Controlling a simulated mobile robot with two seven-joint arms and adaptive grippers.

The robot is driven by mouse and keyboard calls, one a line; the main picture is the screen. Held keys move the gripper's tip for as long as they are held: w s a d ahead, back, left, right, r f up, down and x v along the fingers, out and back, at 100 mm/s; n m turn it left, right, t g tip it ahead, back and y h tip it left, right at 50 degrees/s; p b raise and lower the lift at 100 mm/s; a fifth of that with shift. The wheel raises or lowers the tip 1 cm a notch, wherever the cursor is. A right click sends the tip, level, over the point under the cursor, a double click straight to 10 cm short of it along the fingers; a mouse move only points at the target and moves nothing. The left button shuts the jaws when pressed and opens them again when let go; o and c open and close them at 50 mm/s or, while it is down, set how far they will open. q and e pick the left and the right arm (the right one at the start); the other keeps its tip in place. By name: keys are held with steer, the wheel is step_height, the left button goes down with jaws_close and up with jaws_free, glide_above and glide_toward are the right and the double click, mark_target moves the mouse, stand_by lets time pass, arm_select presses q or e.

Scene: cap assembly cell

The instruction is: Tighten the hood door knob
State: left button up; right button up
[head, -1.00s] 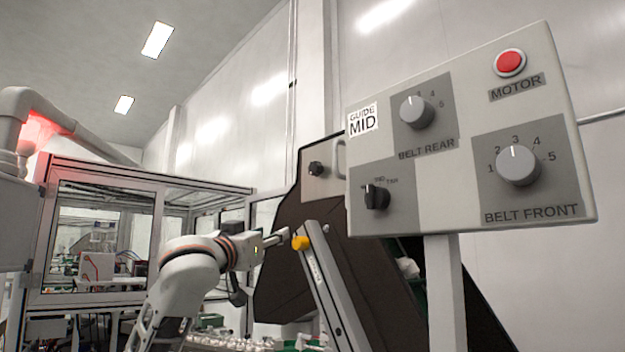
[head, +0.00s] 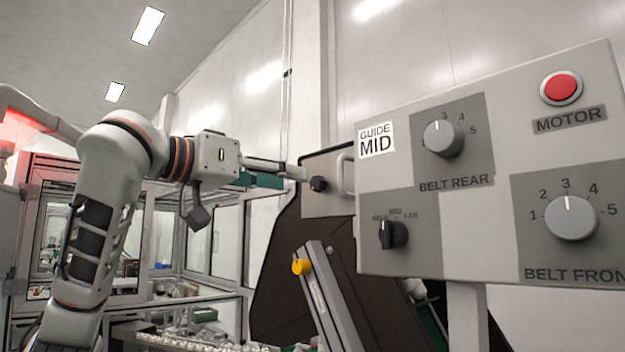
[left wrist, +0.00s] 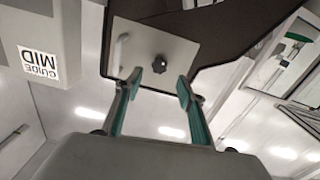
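The hood door knob (head: 318,184) is a small black lobed knob on the light grey hood door (head: 327,205), which also has a pale handle (head: 346,172). My left gripper (head: 292,176) reaches in from the left, its fingertips just left of the knob in the head view. In the left wrist view, the knob (left wrist: 160,63) shows near the tips of the left gripper (left wrist: 172,76). Its two green-padded fingers are apart with nothing between them. The knob appears nearer the left finger in that picture; contact cannot be told. My right gripper is not in view.
The control panel (head: 474,231) with dials and a red motor button (head: 561,87) stands close on the right, partly in front of the door. A grey slanted rail with a yellow knob (head: 301,267) stands below my gripper. A framed enclosure (head: 192,297) is at left.

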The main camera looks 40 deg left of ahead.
mark_target(314, 183)
arm_select(q)
steer(key=w, duration=0.7)
steer(key=shift+d+p, duration=0.3)
steer(key=c, duration=1.1)
